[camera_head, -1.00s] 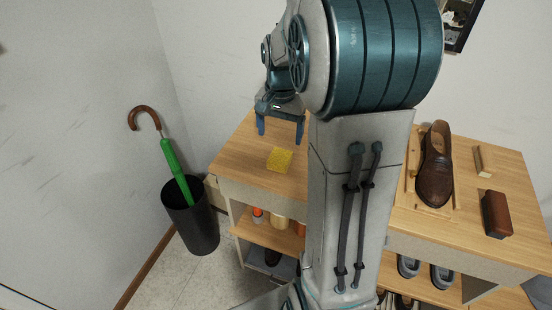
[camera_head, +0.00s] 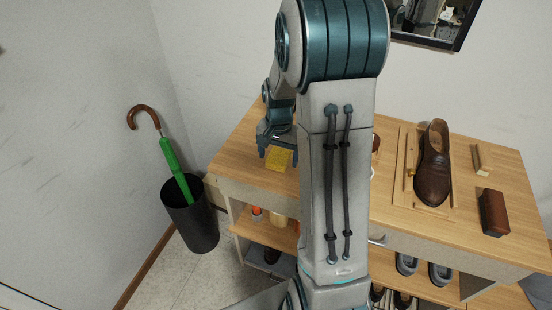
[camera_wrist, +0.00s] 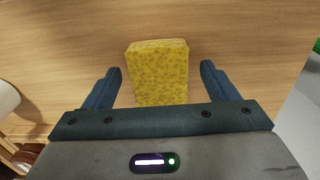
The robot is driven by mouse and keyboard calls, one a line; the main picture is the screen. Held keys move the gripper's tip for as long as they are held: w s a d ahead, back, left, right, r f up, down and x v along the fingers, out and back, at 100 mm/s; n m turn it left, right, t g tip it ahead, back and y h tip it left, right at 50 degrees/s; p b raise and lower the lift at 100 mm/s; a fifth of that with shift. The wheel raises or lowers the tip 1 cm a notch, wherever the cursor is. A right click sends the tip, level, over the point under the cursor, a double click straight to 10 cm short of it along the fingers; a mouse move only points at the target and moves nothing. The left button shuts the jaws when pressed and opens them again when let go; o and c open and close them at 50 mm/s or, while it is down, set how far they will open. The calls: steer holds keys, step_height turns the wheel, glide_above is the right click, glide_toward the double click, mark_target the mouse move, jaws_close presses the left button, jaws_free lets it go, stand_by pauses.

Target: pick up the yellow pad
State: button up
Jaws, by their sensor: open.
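The yellow pad (camera_head: 279,159) is a speckled, sponge-like block on the left end of the wooden bench top (camera_head: 238,157). In the wrist view the pad (camera_wrist: 158,72) lies between the two blue fingers, with a gap on each side. My gripper (camera_head: 278,154) is open and low over the bench at the pad. It also shows in the wrist view (camera_wrist: 160,76), holding nothing. The lower end of the pad is hidden behind the gripper body in the wrist view.
A brown shoe (camera_head: 433,170) stands on a wooden board to the right, with a brown brush (camera_head: 494,212) beside it. A black bin (camera_head: 190,220) with a green umbrella (camera_head: 174,163) stands left of the bench. Shoes sit on lower shelves. The bench around the pad is clear.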

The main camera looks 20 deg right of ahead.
mark_target(277, 157)
steer(key=c, duration=1.1)
steer(key=shift+o, duration=0.2)
steer(key=shift+s+a+r, duration=0.1)
steer(key=shift+a, duration=0.1)
steer(key=shift+r, duration=0.2)
step_height(277, 157, up, 8)
steer(key=shift+r, duration=0.25)
steer(key=shift+s+a+r, duration=0.1)
steer(key=shift+a+r, duration=0.05)
steer(key=shift+r, duration=0.5)
